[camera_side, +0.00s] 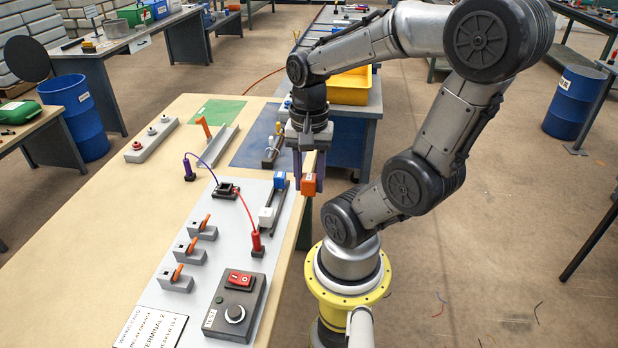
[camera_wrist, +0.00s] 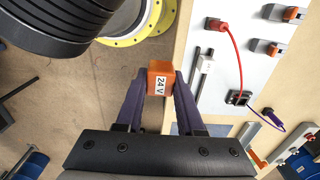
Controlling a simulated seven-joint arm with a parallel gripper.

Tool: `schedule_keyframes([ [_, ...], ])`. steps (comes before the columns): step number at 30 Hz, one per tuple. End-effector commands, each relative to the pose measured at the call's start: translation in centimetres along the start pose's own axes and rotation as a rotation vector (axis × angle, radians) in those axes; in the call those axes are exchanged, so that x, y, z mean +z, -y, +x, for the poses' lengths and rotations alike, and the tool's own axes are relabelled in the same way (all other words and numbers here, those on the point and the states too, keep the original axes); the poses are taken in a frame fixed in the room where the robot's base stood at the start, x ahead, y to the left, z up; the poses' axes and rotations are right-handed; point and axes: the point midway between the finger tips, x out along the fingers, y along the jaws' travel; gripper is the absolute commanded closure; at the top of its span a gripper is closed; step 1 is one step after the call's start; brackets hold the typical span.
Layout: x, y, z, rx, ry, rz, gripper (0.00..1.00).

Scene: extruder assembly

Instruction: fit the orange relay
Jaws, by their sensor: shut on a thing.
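The orange relay (camera_side: 309,184) is a small block held between the purple fingers of my gripper (camera_side: 308,178). In the wrist view the relay (camera_wrist: 160,80) shows a white "24 V" label, and the fingers (camera_wrist: 163,92) close on it from both sides. The relay is held in the air, to the right of a dark rail (camera_side: 274,202) on the grey panel. In the wrist view the relay appears against the floor, left of the table edge.
On the panel (camera_side: 205,262) stand a red plug (camera_side: 257,244) with a red cable, a dark socket (camera_side: 226,190), several orange-levered switches (camera_side: 203,229) and a test box (camera_side: 236,305). A purple plug (camera_side: 188,168) stands beyond. The table's left part is clear.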

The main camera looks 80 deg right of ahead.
Motion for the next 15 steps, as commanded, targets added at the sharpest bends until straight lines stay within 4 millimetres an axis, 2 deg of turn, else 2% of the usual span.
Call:
schedule_keyframes([
  [10,-0.1,0.1,0.0,0.001,0.001,0.012,1.0],
  [15,-2.0,2.2,-1.6,0.001,0.001,0.048,1.0],
])
